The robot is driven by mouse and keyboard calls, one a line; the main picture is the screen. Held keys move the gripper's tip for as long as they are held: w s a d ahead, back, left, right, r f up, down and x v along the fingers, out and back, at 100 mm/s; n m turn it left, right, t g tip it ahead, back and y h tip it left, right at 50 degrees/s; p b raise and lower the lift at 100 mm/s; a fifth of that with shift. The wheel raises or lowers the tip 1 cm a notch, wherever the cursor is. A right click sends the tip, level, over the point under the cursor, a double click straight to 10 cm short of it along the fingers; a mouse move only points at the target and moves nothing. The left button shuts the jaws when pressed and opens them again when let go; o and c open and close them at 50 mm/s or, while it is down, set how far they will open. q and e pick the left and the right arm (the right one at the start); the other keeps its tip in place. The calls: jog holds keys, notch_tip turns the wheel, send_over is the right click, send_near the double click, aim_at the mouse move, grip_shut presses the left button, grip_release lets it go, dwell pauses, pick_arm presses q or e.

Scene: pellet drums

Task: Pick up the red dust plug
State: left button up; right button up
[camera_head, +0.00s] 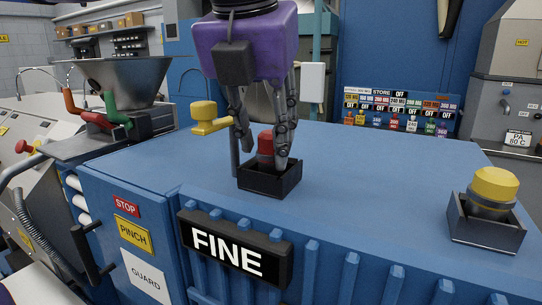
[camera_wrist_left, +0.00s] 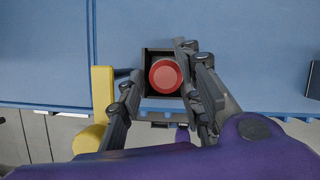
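The red dust plug (camera_head: 265,146) sits upright in a small black open box (camera_head: 268,182) on the blue machine top. In the left wrist view the round red top of the plug (camera_wrist_left: 165,76) shows from above inside the dark box (camera_wrist_left: 148,57). My left gripper (camera_head: 262,157), purple with dark fingers, points down over the box with one finger on each side of the plug. In the left wrist view its fingers (camera_wrist_left: 161,68) are spread, with a gap on the plug's left side. Whether the right finger touches the plug is unclear. My right gripper is not in view.
A yellow knob (camera_head: 206,115) on a post stands just left of the gripper. A yellow-capped plug (camera_head: 494,186) sits in another dark box (camera_head: 486,232) at the right. A FINE sign (camera_head: 228,250) is on the front edge. The blue top between the boxes is clear.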

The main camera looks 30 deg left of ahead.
pick_arm(q)
grip_shut()
jog(key=shift+r, duration=0.1)
